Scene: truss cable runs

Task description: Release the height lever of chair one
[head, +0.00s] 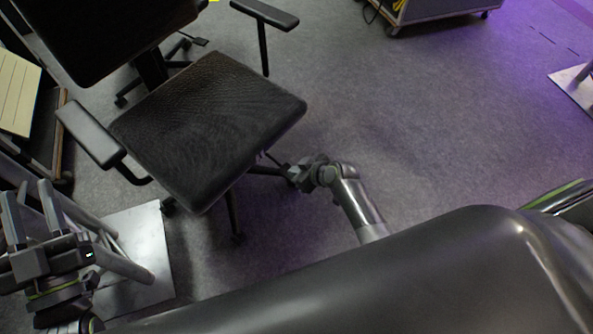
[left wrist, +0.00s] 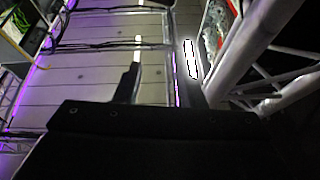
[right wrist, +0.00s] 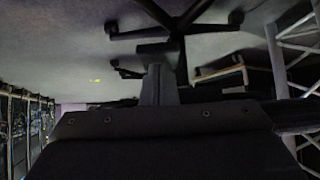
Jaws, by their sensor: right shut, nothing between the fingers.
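Chair one, as I take it, is the black office chair (head: 208,125) left of centre in the head view, with a mesh-patterned seat and two armrests. A thin rod (head: 270,158) shows under the seat's right edge; it may be the height lever, but it is too small to be sure. My right gripper (head: 289,173) is low beside that edge, close to the rod, shut and empty. Its closed fingers also show in the right wrist view (right wrist: 159,85), below the chair's dark base (right wrist: 178,30). My left gripper (head: 29,190) is open and empty at the far left, away from the chair.
A metal plate (head: 140,250) with truss tubes stands at the lower left, near my left gripper. A wheeled case (head: 430,10) is at the top. A second metal plate (head: 575,90) lies at the right edge. The carpet right of the chair is clear.

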